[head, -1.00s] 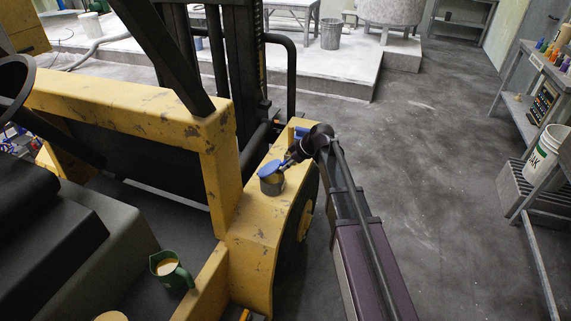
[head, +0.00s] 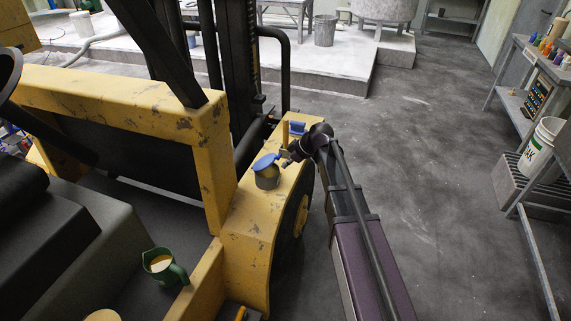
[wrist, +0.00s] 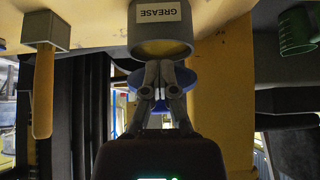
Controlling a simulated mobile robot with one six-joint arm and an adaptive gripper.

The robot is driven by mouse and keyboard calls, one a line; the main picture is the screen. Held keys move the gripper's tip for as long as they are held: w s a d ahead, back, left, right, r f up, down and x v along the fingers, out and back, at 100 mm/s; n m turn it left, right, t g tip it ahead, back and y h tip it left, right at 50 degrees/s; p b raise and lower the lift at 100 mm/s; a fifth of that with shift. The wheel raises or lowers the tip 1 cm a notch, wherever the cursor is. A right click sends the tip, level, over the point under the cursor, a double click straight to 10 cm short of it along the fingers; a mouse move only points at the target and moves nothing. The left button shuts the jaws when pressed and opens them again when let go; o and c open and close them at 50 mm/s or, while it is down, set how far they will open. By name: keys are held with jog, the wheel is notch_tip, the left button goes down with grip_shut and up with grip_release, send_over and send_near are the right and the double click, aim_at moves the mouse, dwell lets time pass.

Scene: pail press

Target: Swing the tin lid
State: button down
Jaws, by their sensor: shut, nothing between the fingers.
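The grease tin (head: 267,182) stands on the yellow fender of a truck in the head view. Its blue lid (head: 264,161) is at its top. In the wrist view the picture is upside down: the tin (wrist: 160,20) shows its GREASE label and its yellow contents through the mouth, and the lid (wrist: 161,104) stands open, partly hidden behind my fingers. My gripper (wrist: 161,66) is shut and empty in front of the tin's mouth and the lid. In the head view my gripper (head: 287,162) is at the tin's right. I cannot tell whether it touches the lid.
A green jug (head: 165,265) stands on the truck's dark deck; it also shows in the wrist view (wrist: 298,32). A small blue thing (head: 297,128) is on the fender beyond the tin. A yellow post (head: 214,155) rises left of the tin. The floor right of my arm is clear.

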jog(key=shift+s+d+f+b, duration=0.1)
jog(key=shift+d+f+b, duration=0.2)
jog(key=shift+f+b, duration=0.3)
jog(key=shift+s+d+f+b, duration=0.1)
jog(key=shift+d+f+b, duration=0.15)
jog(key=shift+f+b, duration=0.35)
jog(key=c, duration=0.9)
grip_release()
jog(key=shift+o, duration=0.2)
jog(key=shift+r+p, duration=0.1)
jog(key=shift+p, duration=0.2)
